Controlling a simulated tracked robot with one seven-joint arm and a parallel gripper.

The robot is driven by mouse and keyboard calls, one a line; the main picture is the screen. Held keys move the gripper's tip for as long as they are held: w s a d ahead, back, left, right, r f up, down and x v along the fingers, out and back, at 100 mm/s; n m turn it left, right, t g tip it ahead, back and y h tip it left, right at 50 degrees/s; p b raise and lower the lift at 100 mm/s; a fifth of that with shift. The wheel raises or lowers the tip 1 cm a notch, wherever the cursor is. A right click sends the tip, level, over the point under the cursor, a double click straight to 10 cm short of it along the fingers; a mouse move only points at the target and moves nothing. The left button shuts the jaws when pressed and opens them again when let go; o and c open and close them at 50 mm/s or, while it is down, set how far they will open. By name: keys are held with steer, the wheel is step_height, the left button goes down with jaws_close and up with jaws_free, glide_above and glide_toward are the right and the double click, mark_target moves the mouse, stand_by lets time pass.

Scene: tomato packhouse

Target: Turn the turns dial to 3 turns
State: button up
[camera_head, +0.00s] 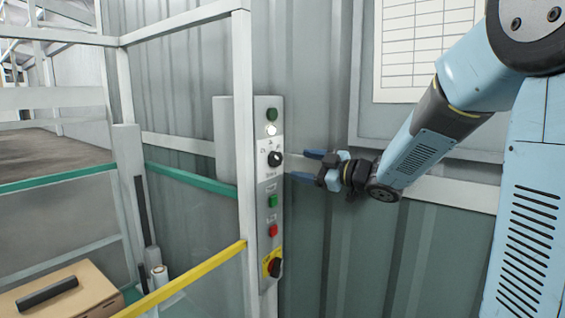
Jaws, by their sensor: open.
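A narrow grey control panel (260,190) stands upright on the wall behind the white post. Its black dial (275,159) sits on a white label plate in the upper part, with markings too small to read surely. My gripper (300,165) is open and empty, to the right of the dial, with its blue fingers pointing left at about the dial's height. The fingers look apart from the dial, though the exact gap in depth cannot be told. The dial's pointer setting is not clear at this size.
The panel also carries a green button (273,201), a red button (273,231) and a red-yellow rotary switch (272,263). A white post (243,120) and yellow rail (185,280) stand close on the left. A cardboard box (75,297) is at lower left.

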mark_target(279, 160)
steer(key=x, duration=0.7)
steer(key=shift+w+a, duration=0.2)
steer(key=shift+a, duration=0.15)
steer(key=c, duration=1.1)
steer(key=shift+o, duration=0.2)
steer(key=shift+m, duration=0.3)
steer(key=m, duration=0.4)
steer(key=shift+f, duration=0.1)
steer(key=shift+m, duration=2.5)
